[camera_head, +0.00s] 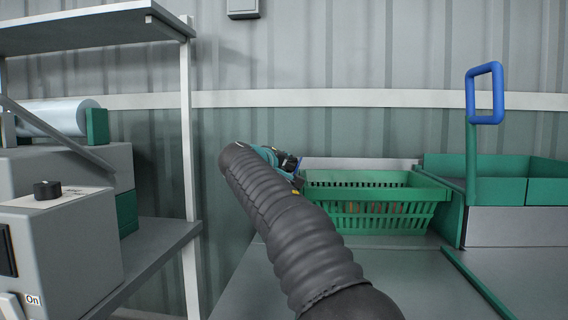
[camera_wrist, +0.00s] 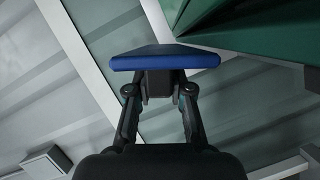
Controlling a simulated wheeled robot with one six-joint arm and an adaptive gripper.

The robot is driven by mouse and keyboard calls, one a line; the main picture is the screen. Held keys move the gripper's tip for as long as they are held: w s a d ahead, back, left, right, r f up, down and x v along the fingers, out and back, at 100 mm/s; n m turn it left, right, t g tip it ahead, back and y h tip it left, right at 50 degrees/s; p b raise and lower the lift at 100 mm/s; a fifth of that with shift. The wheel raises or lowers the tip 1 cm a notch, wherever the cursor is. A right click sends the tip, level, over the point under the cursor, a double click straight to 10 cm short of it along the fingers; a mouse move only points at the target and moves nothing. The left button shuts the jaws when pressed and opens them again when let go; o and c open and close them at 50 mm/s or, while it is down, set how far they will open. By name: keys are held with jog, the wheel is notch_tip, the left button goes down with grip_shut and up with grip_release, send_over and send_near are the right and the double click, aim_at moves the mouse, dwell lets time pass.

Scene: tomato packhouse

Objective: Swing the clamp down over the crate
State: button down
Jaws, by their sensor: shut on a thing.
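A green slatted crate (camera_head: 375,208) sits on the grey bench, right of my arm in the head view. My gripper (camera_head: 291,166) is at the crate's left end, partly hidden behind my own arm. In the wrist view my gripper (camera_wrist: 160,84) is shut on a blue handle (camera_wrist: 166,58), which lies across the fingertips. A small dark blue patch shows by the gripper in the head view. The rest of the clamp behind the handle is hidden, so its angle over the crate cannot be told.
A green post with a blue loop handle (camera_head: 485,93) stands upright right of the crate, before green bins (camera_head: 541,181). A grey shelf rack (camera_head: 190,150) and control box (camera_head: 62,240) stand left. The front bench is mostly clear.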

jog(key=m, duration=0.1)
jog(key=d+m+y, duration=0.1)
jog(key=m, duration=0.1)
jog(key=shift+d+r+g+y, duration=0.15)
jog(key=shift+r+g+y, duration=0.15)
jog(key=shift+g, duration=0.1)
jog(key=m, duration=0.1)
jog(key=d+m+y, duration=0.1)
jog(key=m, duration=0.1)
jog(key=shift+d+f+g+y, duration=0.2)
jog(key=shift+d+g+y, duration=0.1)
jog(key=shift+y, duration=0.1)
jog(key=shift+m, duration=0.3)
jog(key=c, duration=1)
grip_release()
jog(key=shift+c, duration=0.2)
jog(key=v, duration=1.2)
jog(key=shift+d, duration=0.15)
